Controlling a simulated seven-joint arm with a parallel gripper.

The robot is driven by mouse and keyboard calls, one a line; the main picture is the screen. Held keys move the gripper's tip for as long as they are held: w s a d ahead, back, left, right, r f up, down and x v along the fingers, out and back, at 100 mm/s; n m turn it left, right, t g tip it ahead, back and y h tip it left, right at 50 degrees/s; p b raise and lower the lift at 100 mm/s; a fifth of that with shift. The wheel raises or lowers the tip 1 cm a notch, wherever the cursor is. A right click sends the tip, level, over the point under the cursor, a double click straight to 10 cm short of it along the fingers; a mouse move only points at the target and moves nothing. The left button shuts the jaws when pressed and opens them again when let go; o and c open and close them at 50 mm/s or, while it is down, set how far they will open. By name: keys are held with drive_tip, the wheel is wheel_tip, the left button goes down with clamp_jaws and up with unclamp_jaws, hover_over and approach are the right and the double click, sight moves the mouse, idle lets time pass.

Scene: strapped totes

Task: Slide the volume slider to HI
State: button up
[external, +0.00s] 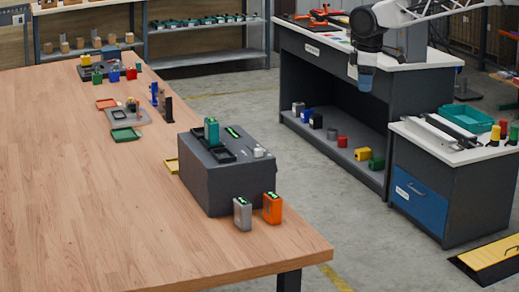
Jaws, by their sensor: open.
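I cannot make out a volume slider or a HI mark at this size. A dark grey box (232,172) stands near the right end of the wooden table. Its top has dark recesses, a bright green strip (233,132), a small pale piece (259,152) and an upright teal block (211,131). I cannot tell whether any of these is the slider. My gripper (366,80) hangs in the upper right of the view, open and well apart from the box. Its fingers are too small to see clearly.
A grey block (242,213) and an orange block (272,208) stand in front of the box. Trays and small coloured blocks lie farther back on the wooden table (80,170). Its left side is clear. A dark workbench (330,75) and a blue-drawer cabinet (420,200) stand at right.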

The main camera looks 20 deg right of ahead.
drive_tip(key=w+a+f+n, duration=0.1)
drive_tip(key=w+a+f, duration=0.1)
drive_tip(key=a, duration=0.5)
drive_tip(key=w+a+f+n, duration=0.2)
drive_tip(key=a, duration=0.5)
drive_tip(key=n, duration=0.3)
hover_over(259, 152)
drive_tip(key=shift+g, duration=0.4)
drive_tip(key=f, duration=0.5)
drive_tip(key=shift+w+d+f, duration=0.15)
drive_tip(key=shift+w+d, duration=0.2)
drive_tip(key=shift+w, duration=0.05)
drive_tip(key=shift+f, duration=0.1)
drive_tip(key=shift+f, duration=3.85)
drive_tip(key=shift+c, duration=0.4)
clamp_jaws()
